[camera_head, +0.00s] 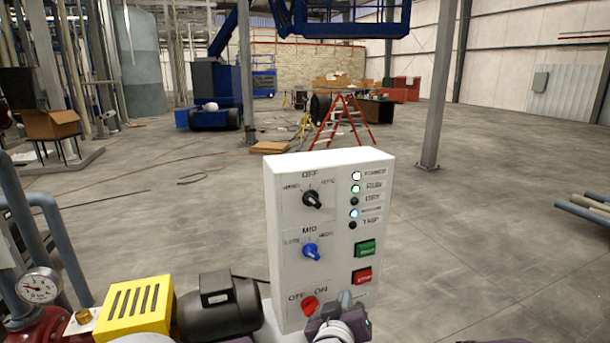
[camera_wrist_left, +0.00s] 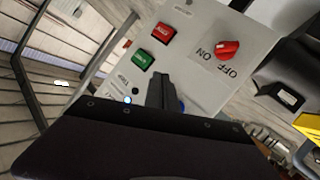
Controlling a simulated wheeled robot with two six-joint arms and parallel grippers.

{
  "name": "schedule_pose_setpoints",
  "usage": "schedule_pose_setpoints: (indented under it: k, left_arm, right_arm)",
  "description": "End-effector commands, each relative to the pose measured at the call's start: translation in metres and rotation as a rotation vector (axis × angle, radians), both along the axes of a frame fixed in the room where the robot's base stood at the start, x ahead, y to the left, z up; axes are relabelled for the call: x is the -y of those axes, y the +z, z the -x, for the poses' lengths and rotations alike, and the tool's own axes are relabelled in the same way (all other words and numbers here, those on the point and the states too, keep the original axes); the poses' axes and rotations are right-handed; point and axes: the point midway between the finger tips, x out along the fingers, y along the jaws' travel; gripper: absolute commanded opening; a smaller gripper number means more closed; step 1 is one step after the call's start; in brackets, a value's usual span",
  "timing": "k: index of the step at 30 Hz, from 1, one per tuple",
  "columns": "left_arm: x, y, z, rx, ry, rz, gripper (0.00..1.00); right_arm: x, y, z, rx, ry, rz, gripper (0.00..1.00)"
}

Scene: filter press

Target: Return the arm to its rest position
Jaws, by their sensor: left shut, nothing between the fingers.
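My left gripper (camera_head: 346,299) is in front of the lower part of a white control box (camera_head: 328,165), next to its red OFF/ON knob (camera_head: 310,306). Its fingers are shut and empty. In the left wrist view the closed fingers (camera_wrist_left: 163,88) are in front of the panel, which looks turned over. The red knob (camera_wrist_left: 228,49) is apart from them, to the upper right. The gripper hides part of the blue knob in the wrist view. My right gripper is not in view.
The box also has a black selector (camera_head: 312,200), a blue knob (camera_head: 310,251), a green button (camera_head: 364,248) and a red button (camera_head: 362,276). White, green and blue lamps are lit. A black motor (camera_head: 222,310), yellow guard (camera_head: 134,308) and gauge (camera_head: 38,286) stand left.

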Motion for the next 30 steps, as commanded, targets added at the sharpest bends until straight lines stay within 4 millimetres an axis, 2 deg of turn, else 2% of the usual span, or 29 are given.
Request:
schedule_pose_setpoints:
  k: [5,8,11,13,15,17,18,21,25,27,30]
  left_arm:
    - [-0.06,0.007,-0.029,0.012,0.124,-0.001,0.0]
    - [-0.103,0.006,-0.043,0.004,0.189,-0.02,0.0]
    - [-0.157,-0.005,-0.05,-0.049,0.237,-0.062,0.0]
    - [-0.197,-0.027,-0.043,-0.141,0.244,-0.112,0.0]
    - [-0.232,-0.06,-0.021,-0.286,0.22,-0.171,0.0]
    - [-0.252,-0.093,0.011,-0.437,0.175,-0.223,0.0]
    - [-0.259,-0.112,0.034,-0.536,0.137,-0.257,0.0]
    - [-0.263,-0.15,0.095,-0.764,0.02,-0.339,0.0]
    - [-0.263,-0.175,0.156,-0.98,-0.108,-0.428,0.0]
    - [-0.265,-0.179,0.175,-1.052,-0.141,-0.453,0.0]
    - [-0.266,-0.18,0.187,-1.098,-0.154,-0.457,0.0]
  right_arm:
    - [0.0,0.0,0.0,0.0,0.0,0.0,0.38]
    - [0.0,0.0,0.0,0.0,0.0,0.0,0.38]
    - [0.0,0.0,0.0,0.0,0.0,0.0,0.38]
    - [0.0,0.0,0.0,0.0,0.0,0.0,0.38]
    - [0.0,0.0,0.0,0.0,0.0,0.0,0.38]
    - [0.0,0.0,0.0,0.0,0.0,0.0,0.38]
    - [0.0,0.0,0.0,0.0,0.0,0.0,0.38]
    - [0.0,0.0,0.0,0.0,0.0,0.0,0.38]
    - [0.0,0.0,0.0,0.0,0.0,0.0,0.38]
    - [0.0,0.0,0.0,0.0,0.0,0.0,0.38]
    - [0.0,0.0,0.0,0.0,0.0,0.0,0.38]
